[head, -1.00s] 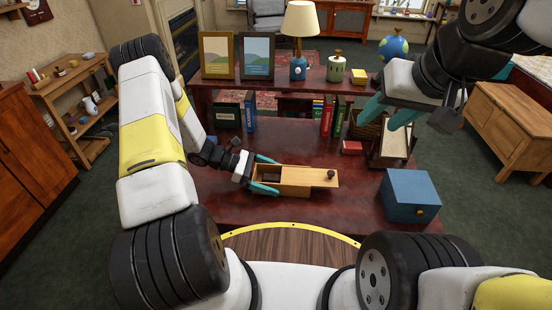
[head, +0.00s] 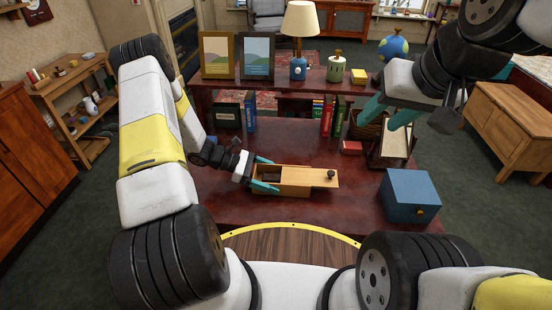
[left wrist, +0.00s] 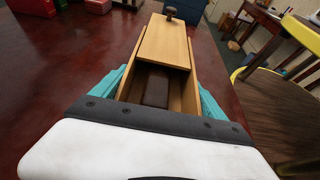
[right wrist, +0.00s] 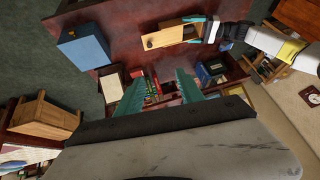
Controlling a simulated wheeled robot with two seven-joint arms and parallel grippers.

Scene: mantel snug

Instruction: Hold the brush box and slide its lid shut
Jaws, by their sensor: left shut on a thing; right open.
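The wooden brush box (head: 285,191) sits on the dark red table, its long side facing me. Its lid (head: 312,178) is slid part way out to the right, with a dark knob (head: 331,174) at its right end. In the left wrist view the lid (left wrist: 163,42) leaves the near end open, and a dark brown block (left wrist: 153,88) shows inside. My left gripper (head: 263,174) is shut on the box's left end, one teal finger on each side wall. My right gripper (head: 388,113) is open and empty, up above the table's right back, away from the box.
A blue box (head: 409,193) stands at the table's right front. A small red box (head: 351,147), a wooden tray (head: 392,150) and upright books (head: 332,117) are behind. A raised shelf with picture frames (head: 216,55) and a lamp (head: 300,20) runs along the back.

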